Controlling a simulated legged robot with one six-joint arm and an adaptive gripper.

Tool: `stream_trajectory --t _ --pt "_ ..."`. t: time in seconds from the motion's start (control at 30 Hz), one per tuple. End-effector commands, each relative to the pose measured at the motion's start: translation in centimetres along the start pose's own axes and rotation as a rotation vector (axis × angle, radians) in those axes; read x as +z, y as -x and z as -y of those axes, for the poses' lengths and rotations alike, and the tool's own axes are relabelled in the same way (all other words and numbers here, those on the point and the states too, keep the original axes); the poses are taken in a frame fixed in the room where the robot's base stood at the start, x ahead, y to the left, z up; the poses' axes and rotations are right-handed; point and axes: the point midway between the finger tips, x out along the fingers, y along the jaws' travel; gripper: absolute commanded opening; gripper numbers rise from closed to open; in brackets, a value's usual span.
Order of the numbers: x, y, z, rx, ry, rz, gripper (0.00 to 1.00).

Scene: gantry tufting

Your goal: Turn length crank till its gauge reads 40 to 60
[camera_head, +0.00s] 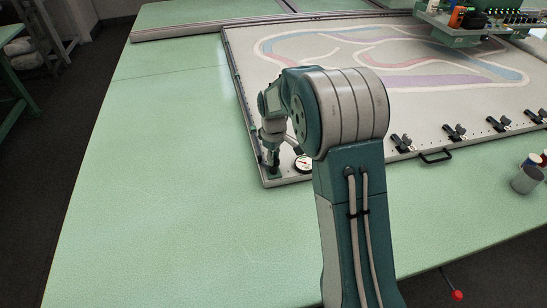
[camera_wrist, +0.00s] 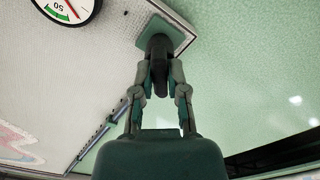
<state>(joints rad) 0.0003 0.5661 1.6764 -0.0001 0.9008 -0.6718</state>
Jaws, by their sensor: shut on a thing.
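The crank's dark handle (camera_wrist: 159,72) rises from a green mount at the corner of the frame in the wrist view. My gripper (camera_wrist: 160,82) is shut around this handle, one finger on each side. In the head view my gripper (camera_head: 270,158) is at the near left corner of the frame, and the crank is mostly hidden there. The round white gauge (camera_wrist: 68,14) is cut off by the top edge of the wrist view. It shows an upside-down 50, a green band and a red needle beside the band; the exact reading is unclear. The gauge (camera_head: 304,163) sits right of my gripper.
The pale tufting frame (camera_head: 330,75) with its coloured pattern lies on the green table (camera_head: 160,200). Several black clamps (camera_head: 403,143) and a black handle (camera_head: 435,157) line its near edge. A grey cup (camera_head: 526,180) stands at right. The table's left is clear.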

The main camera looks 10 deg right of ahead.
Motion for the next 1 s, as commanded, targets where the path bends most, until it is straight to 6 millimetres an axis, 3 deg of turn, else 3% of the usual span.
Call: stream_trajectory --t 1.0 --pt "-0.26 0.07 -0.11 0.001 -0.963 -0.01 0.0"
